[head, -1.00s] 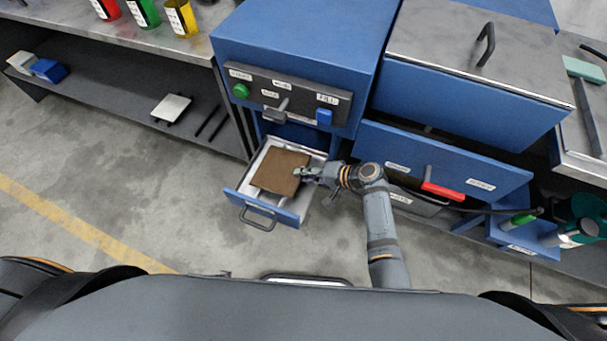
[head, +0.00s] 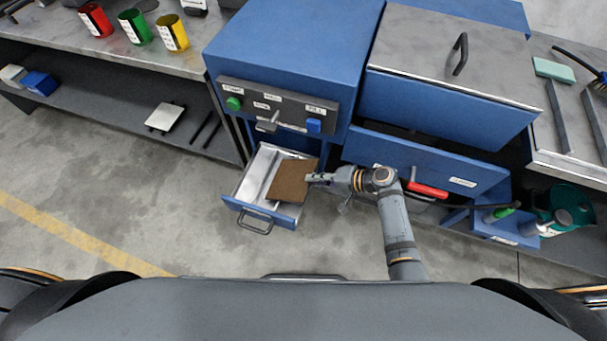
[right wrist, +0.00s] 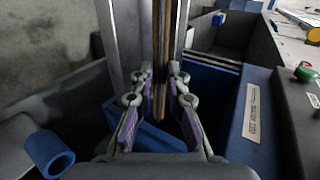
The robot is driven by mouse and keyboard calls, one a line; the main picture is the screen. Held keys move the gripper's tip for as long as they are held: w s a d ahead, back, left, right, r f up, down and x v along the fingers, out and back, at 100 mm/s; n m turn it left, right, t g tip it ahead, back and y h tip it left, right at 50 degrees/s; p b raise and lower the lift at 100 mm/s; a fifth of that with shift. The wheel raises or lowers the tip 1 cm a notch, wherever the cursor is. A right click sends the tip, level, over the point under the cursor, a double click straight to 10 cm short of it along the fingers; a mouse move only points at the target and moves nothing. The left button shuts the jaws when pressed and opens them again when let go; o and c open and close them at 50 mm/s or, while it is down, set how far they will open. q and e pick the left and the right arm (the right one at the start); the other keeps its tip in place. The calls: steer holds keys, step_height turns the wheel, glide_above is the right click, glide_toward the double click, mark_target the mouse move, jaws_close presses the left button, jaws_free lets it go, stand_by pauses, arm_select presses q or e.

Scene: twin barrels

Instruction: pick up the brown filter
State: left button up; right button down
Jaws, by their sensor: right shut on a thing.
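The brown filter (head: 291,181) is a flat brown square at the right side of the open blue drawer (head: 230,203) in the head view. My right gripper (head: 314,179) is shut on the filter's right edge. In the right wrist view the filter (right wrist: 160,70) shows edge-on as a thin upright brown strip between the fingers (right wrist: 160,95). The filter overlaps the drawer's right wall in the head view; I cannot tell how far it is raised. My left gripper is not in view.
The blue cabinet (head: 285,50) with a control panel (head: 275,105) stands above the drawer. Red, green (head: 134,27) and yellow containers stand on the left counter. Floor left of the drawer is clear.

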steer(key=d+f+p+v, duration=0.1)
steer(key=p+v, duration=0.2)
steer(key=v, duration=0.5)
steer(key=shift+s, duration=0.2)
steer(key=shift+d, duration=0.15)
